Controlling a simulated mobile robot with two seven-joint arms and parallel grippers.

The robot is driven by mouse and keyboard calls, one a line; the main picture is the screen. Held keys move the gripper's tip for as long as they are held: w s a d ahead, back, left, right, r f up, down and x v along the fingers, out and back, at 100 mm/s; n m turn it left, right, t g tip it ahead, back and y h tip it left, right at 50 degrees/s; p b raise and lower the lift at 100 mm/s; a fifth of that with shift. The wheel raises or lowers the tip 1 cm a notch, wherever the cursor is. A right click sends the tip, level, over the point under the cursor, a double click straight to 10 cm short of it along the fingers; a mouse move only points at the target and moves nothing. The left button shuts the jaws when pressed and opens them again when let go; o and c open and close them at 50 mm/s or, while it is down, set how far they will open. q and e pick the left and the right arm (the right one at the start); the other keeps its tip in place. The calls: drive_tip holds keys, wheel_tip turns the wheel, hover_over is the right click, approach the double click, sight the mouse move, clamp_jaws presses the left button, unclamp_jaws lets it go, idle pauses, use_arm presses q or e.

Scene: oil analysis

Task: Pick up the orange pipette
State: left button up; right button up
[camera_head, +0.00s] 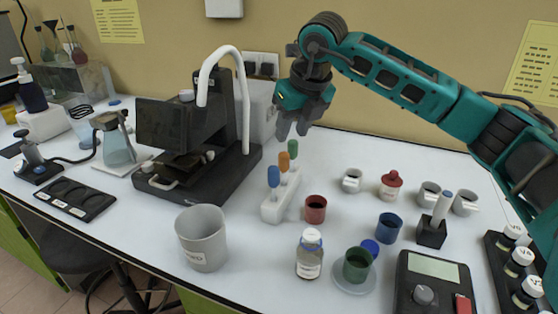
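The orange pipette (284,161) stands upright in a white rack (271,211), between a blue pipette (273,177) in front and a green pipette (293,149) behind. Only its upper part shows above the rack. My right gripper (293,130) points down, above and just behind the rack, close over the green pipette in the picture. Its two dark fingers are apart with nothing between them. My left gripper is not in view.
A black machine with a white curved tube (245,90) stands left of the rack. A grey beaker (202,240), a brown-red cup (315,209), a labelled bottle (309,256) and a blue cup (388,227) stand nearby. The table is clear between the rack and the grey beaker.

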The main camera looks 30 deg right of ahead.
sight(283, 165)
drive_tip(key=x, duration=0.7)
drive_tip(key=shift+s+f, duration=0.1)
drive_tip(key=shift+f, duration=0.1)
drive_tip(key=shift+p+x, duration=0.3)
drive_tip(key=shift+x, duration=2.35)
drive_tip(key=shift+s+d, duration=0.1)
drive_tip(key=shift+d, duration=0.05)
drive_tip(key=shift+c, duration=0.5)
drive_tip(key=shift+c, duration=0.9)
